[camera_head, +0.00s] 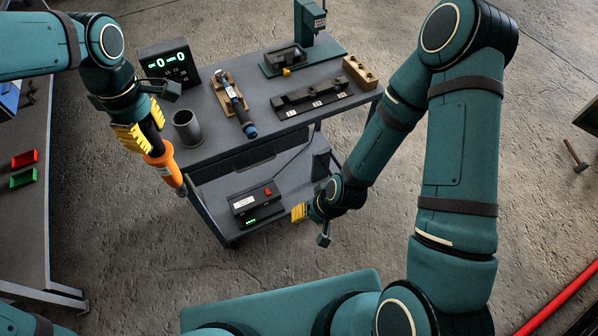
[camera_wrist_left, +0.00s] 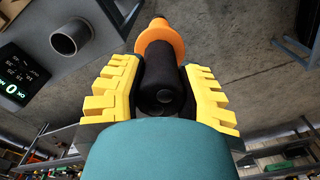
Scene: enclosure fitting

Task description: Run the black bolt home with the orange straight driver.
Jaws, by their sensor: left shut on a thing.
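My left gripper (camera_head: 138,130) is shut on the orange straight driver (camera_head: 163,167), around its black grip, and holds it in the air left of the grey cart. The driver's orange end points down and to the right. In the left wrist view the yellow fingers of the left gripper (camera_wrist_left: 160,95) stand on both sides of the driver's black body (camera_wrist_left: 162,78), with its orange part (camera_wrist_left: 160,40) beyond. My right gripper (camera_head: 301,212) is low in front of the cart, partly turned away; its fingertips are small here. I cannot make out the black bolt.
The cart top (camera_head: 205,100) carries a display (camera_head: 169,62) reading zeros, a grey cup (camera_head: 187,128), a blue-and-black tool on a wooden rest (camera_head: 225,88), a black numbered block (camera_head: 312,98), a wooden block (camera_head: 360,72) and a green press (camera_head: 308,25). A box (camera_head: 256,203) sits on the lower shelf.

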